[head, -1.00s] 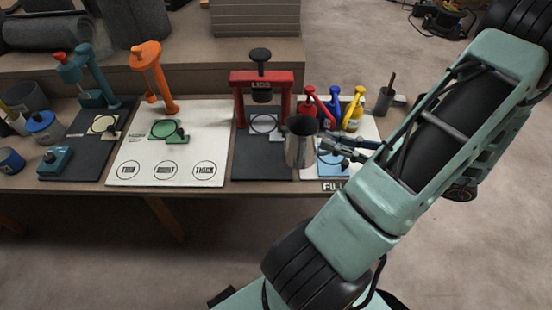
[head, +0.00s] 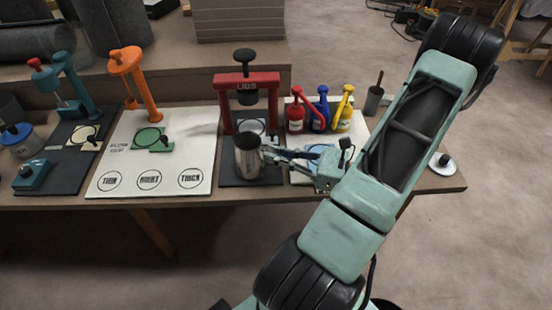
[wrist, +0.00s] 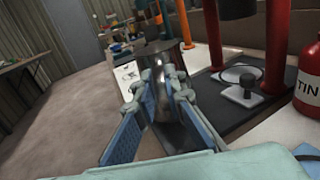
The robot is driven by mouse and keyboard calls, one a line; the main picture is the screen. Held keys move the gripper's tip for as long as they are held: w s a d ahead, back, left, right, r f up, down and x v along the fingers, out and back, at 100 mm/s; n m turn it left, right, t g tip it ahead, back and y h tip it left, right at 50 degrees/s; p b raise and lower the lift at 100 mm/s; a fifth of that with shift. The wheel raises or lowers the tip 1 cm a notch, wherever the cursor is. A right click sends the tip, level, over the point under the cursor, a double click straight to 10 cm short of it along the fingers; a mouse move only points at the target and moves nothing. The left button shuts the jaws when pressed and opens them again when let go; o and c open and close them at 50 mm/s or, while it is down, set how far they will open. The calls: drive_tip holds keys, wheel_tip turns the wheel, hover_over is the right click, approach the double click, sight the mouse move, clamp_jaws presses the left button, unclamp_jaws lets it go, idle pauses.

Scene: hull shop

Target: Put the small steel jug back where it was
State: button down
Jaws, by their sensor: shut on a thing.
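The small steel jug (head: 249,157) is in my gripper (head: 272,153), in front of the red press marked LIDS. The jug looks upright and hides part of the dark mat under the press. In the wrist view the jug (wrist: 158,85) stands between the two blue-padded fingers of my gripper (wrist: 158,105), which are shut on it. I cannot tell whether its base touches the mat or hangs above it.
The red LIDS press (head: 247,82) stands behind the jug. Red (head: 295,113), blue (head: 321,112) and yellow (head: 344,112) bottles stand to its right. A white board (head: 150,155) with three marked circles lies left, below an orange stand (head: 136,80). A dark cup (head: 374,99) stands at right.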

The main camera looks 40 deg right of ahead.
drive_tip(key=shift+f, duration=0.4)
drive_tip(key=shift+f, duration=0.15)
drive_tip(key=c, duration=2)
unclamp_jaws()
drive_tip(key=shift+s+d, duration=0.15)
drive_tip(key=shift+s, duration=0.05)
drive_tip(key=p+v, duration=0.2)
drive_tip(key=v, duration=0.9)
drive_tip(key=shift+s+d, duration=0.15)
drive_tip(key=shift+s, duration=0.1)
